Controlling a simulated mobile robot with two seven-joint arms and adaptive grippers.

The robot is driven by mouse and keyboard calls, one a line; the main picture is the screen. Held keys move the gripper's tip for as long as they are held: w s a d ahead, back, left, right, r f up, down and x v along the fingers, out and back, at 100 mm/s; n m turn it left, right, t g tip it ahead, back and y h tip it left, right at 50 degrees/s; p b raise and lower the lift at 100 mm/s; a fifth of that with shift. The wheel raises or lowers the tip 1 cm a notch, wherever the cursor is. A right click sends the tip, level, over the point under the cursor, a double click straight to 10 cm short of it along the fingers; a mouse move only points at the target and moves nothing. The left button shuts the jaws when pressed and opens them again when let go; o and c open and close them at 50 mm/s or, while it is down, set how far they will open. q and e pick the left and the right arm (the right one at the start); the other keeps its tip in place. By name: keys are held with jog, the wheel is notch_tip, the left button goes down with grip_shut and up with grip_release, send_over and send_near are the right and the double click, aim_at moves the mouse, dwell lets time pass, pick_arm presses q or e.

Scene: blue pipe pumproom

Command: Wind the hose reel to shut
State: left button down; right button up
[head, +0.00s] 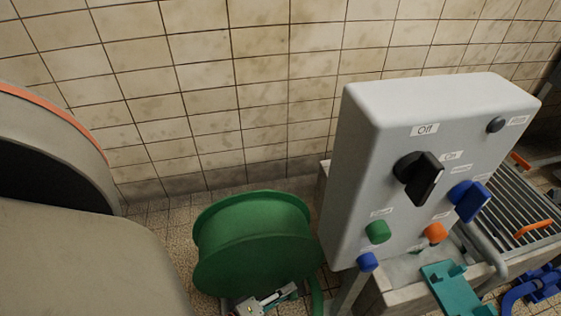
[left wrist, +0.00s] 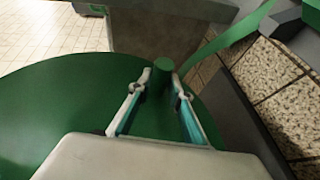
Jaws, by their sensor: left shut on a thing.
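The green hose reel (head: 250,240) stands low on the floor, left of the grey control box in the head view. Its broad green disc (left wrist: 60,120) fills much of the left side of the left wrist view. A short green crank handle (left wrist: 163,68) stands up from the disc. My left gripper (left wrist: 163,85) has its two fingers on either side of this handle and is shut on it. In the head view my left gripper (head: 268,300) shows only in part at the bottom edge, in front of the reel. My right gripper is not in view.
A grey control box (head: 400,160) with knobs and buttons stands close to the right of the reel. A concrete block with a grating (head: 505,205) lies behind it. A tiled wall (head: 260,80) closes off the back. A green hose strip (left wrist: 225,45) runs beside the reel.

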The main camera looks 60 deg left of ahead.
pick_arm(q)
jog(key=shift+w+d+r+t, duration=0.2)
jog(key=shift+w+r+t, duration=0.3)
jog(key=shift+w, duration=0.1)
jog(key=c, duration=1.8)
grip_release()
jog(key=shift+c, duration=0.2)
jog(key=shift+s, duration=0.1)
notch_tip(320, 180, up, 10)
